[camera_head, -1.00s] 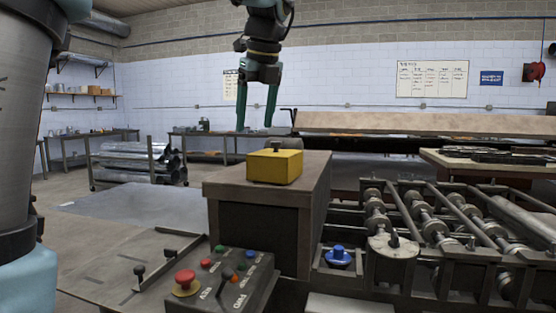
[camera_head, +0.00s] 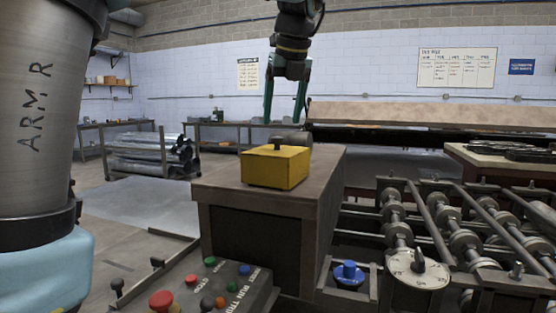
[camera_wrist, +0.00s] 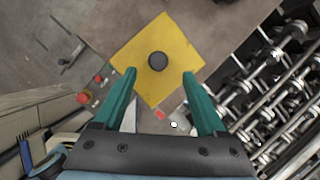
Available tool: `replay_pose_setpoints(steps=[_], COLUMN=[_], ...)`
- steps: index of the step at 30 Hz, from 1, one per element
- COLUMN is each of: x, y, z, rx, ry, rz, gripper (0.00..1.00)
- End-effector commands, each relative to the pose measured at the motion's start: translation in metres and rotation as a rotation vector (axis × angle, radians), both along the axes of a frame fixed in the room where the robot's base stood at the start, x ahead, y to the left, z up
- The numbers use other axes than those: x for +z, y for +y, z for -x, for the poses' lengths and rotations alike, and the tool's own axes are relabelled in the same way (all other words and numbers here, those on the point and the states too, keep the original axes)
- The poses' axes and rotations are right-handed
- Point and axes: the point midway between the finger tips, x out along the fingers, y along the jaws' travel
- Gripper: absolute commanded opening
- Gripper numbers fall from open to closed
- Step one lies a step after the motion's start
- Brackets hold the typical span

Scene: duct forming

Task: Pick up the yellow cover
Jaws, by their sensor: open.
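The yellow cover (camera_head: 276,167) is a box-like lid with a small dark knob on top. It sits on the brown wooden cabinet top (camera_head: 326,166). In the wrist view the yellow cover (camera_wrist: 178,47) lies beyond my fingertips, its round black knob facing the camera. My gripper (camera_head: 284,118) has teal fingers pointing down and stands above the cover in the head view, apart from it. In the wrist view my gripper (camera_wrist: 160,75) is open and empty, with the knob between and slightly ahead of the fingertips.
A control panel (camera_head: 222,288) with a red mushroom button and several small buttons stands in front of the cabinet. A roller machine (camera_head: 450,225) with a blue knob (camera_head: 347,274) is at the right. A rack of metal ducts (camera_head: 150,152) stands behind at left.

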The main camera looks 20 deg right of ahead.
Motion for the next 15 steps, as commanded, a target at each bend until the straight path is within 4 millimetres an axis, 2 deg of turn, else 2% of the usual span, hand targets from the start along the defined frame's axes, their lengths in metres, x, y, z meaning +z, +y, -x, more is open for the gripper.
replay_pose_setpoints(steps=[5, 15], x=[-0.01, -0.05], y=[0.0, 0.002], z=[-0.004, -0.022], rx=[-0.001, 0.0], ry=[0.001, 0.001], rz=[0.0, 0.001], gripper=[0.74, 0.74])
